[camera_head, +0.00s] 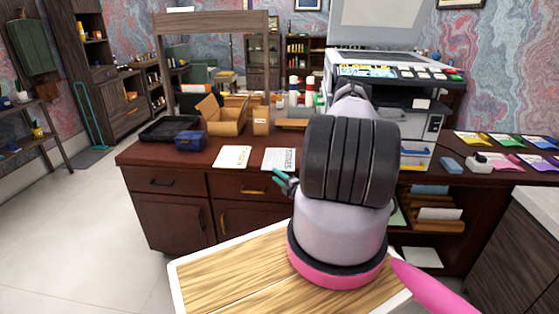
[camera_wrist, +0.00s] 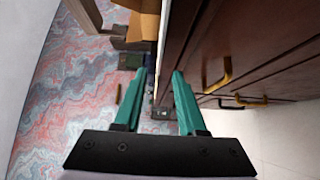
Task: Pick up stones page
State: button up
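The white page (camera_head: 280,159) with dark lettering along its right side, which looks like the stones page, lies flat on the dark desk near its front edge. A cream page (camera_head: 232,156) lies to its left. My gripper (camera_head: 279,176) has teal fingers and is just in front of the desk edge, close to the white page; my arm hides part of this area. A thin pale strip at the desk edge there may be a page edge; I cannot tell.
The desk (camera_head: 190,160) has drawers with brass handles. Behind the pages are a blue box (camera_head: 190,140), a black tray (camera_head: 170,129) and an open cardboard box (camera_head: 224,116). A large printer (camera_head: 390,85) stands to the right. Open floor (camera_head: 80,220) is at left.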

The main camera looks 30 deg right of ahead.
jog(key=w, duration=0.5)
jog(key=shift+w+a, duration=0.2)
jog(key=shift+w, duration=0.1)
grip_shut()
